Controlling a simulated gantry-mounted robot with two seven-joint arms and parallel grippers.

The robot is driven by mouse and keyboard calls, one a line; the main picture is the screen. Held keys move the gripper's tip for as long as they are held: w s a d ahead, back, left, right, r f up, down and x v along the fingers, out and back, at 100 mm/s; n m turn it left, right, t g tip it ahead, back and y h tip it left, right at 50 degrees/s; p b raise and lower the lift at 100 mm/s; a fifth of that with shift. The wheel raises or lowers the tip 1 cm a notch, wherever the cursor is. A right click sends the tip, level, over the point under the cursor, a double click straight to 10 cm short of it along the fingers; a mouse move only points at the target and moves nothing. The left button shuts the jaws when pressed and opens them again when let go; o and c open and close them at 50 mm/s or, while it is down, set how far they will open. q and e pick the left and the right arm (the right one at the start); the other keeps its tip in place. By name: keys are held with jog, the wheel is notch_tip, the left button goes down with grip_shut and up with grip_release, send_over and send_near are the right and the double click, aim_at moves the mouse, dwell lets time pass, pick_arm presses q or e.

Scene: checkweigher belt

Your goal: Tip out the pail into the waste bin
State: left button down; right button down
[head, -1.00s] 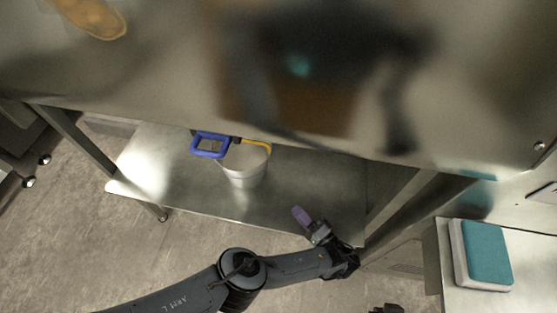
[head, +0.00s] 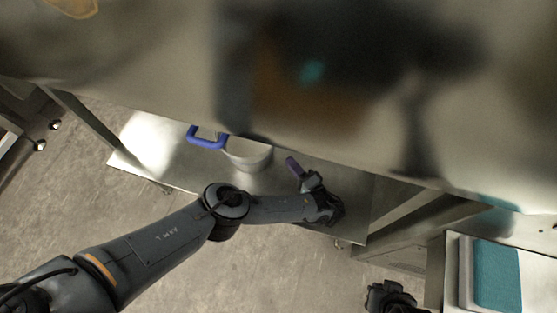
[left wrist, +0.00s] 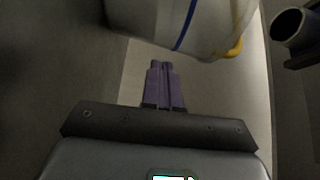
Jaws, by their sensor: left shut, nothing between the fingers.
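The pail (head: 250,154) is a pale grey-white bucket on the lower steel shelf, partly hidden by the worktop edge. In the left wrist view its wall (left wrist: 205,18) fills the top, with a blue line and a yellow part at its right. My left gripper (head: 291,163) has purple fingers, is shut and empty, and is to the right of the pail, apart from it. Its closed fingers (left wrist: 161,64) point at the pail in the left wrist view. My right gripper (head: 391,294) shows only partly at the bottom; its jaws cannot be made out. I cannot identify a waste bin.
A blue loop-shaped thing (head: 207,142) is beside the pail. The shiny steel worktop (head: 160,50) overhangs the shelf (head: 135,145). A teal-topped pad (head: 496,275) lies on a surface at right. A dark tube end (left wrist: 291,23) shows in the left wrist view. The floor at left is open.

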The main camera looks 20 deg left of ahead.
aim_at(272, 153)
pick_arm(q)
jog(key=a, duration=0.3)
jog(key=shift+a, duration=0.2)
jog(key=shift+s+a+p, duration=0.15)
jog(key=shift+a+p, duration=0.15)
jog(key=shift+a, duration=0.45)
jog(key=shift+f, duration=0.1)
